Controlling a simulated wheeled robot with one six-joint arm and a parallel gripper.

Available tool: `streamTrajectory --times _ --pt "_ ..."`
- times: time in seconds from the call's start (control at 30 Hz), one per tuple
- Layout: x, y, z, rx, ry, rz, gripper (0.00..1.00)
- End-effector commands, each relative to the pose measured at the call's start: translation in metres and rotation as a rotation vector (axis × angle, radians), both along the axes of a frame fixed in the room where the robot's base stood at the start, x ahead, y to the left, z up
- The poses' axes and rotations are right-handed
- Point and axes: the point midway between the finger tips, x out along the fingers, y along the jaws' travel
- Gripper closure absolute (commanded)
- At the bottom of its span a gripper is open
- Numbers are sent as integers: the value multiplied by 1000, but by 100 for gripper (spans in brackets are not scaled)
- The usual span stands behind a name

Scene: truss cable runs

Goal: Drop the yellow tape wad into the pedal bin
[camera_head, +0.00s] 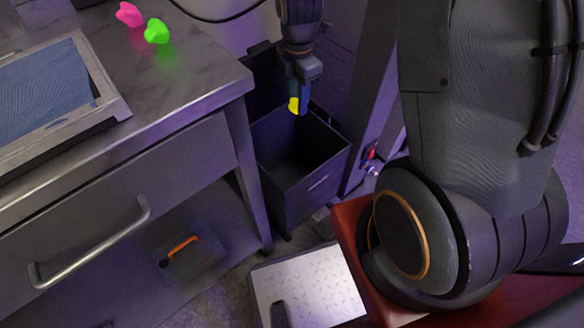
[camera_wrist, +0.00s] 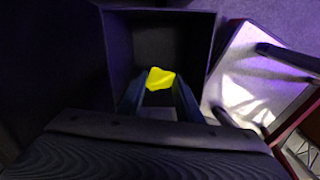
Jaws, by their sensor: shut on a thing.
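The yellow tape wad (camera_head: 294,104) is held at the tips of my gripper (camera_head: 300,98), which points down. In the wrist view the yellow tape wad (camera_wrist: 160,79) sits between the two fingertips of my gripper (camera_wrist: 158,88). The pedal bin (camera_head: 318,186) is a dark, square, open-topped box on the floor, with its lid (camera_head: 262,75) raised at the back. The wad is above the bin's opening, toward its back edge in the head view. In the wrist view the bin's dark inside (camera_wrist: 160,40) lies behind the wad. The bin's floor is too dark to make out.
A metal workbench (camera_head: 190,75) with a drawer stands left of the bin. A pink wad (camera_head: 129,14) and a green wad (camera_head: 157,31) lie on it beside a framed blue panel (camera_head: 45,90). A slanted post (camera_head: 372,110) stands right of the bin. A light metal plate (camera_head: 310,288) lies in front.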

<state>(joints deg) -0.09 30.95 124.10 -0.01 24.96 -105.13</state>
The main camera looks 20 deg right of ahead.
Motion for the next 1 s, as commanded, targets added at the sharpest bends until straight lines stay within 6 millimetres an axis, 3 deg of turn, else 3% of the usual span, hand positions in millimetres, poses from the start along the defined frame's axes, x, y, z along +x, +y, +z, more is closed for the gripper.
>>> streamTrajectory --times 0.03,0.23,0.47,1.0 --pt "1 0 -10 0 0 39 89" --pt "-2 0 -20 0 0 125 89" --pt "-1 0 -31 0 0 129 89" --pt "-1 0 -78 0 0 127 89"
